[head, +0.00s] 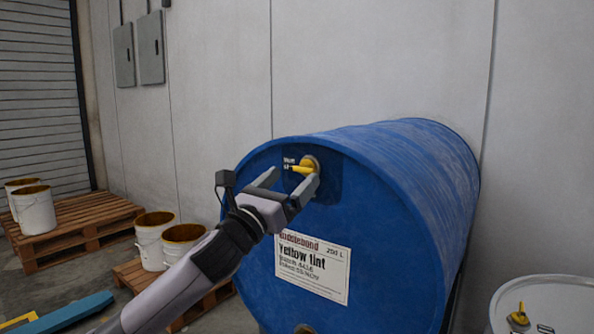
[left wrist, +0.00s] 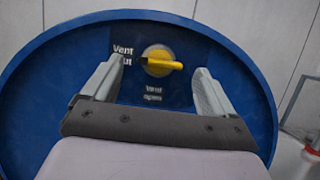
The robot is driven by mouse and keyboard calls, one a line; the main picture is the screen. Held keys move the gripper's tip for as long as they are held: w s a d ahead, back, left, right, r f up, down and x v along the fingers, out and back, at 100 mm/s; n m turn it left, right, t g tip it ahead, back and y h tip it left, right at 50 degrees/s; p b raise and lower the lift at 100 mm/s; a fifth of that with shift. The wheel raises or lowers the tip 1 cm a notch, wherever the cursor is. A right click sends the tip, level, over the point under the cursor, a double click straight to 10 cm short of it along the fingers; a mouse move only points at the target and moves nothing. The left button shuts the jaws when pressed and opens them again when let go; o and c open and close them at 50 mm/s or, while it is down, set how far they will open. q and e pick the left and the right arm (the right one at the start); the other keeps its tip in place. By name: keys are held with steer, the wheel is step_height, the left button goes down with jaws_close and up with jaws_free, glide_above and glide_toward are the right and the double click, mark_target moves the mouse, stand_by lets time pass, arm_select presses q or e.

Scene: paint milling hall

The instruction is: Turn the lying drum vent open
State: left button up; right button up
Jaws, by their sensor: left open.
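A blue drum (head: 385,240) lies on its side with its flat end facing me. The label on that end reads "Yellow tint". The vent is a yellow handle (head: 303,169) on a round fitting near the top of the drum end. In the left wrist view the yellow handle (left wrist: 162,64) lies about level and points right, with the words "Vent" beside and below it. My left gripper (head: 291,184) is open in front of the vent. Its fingers stand to either side of the handle, and I see no contact. My right gripper is not in view.
A white drum top (head: 550,308) with a yellow fitting stands at the lower right. White buckets (head: 35,210) and wooden pallets (head: 85,228) are at the left. A wall (head: 380,60) stands close behind the drum.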

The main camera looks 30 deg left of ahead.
mark_target(304, 169)
arm_select(q)
steer(key=shift+x, duration=1.45)
steer(key=c, duration=1.1)
steer(key=shift+o, duration=0.2)
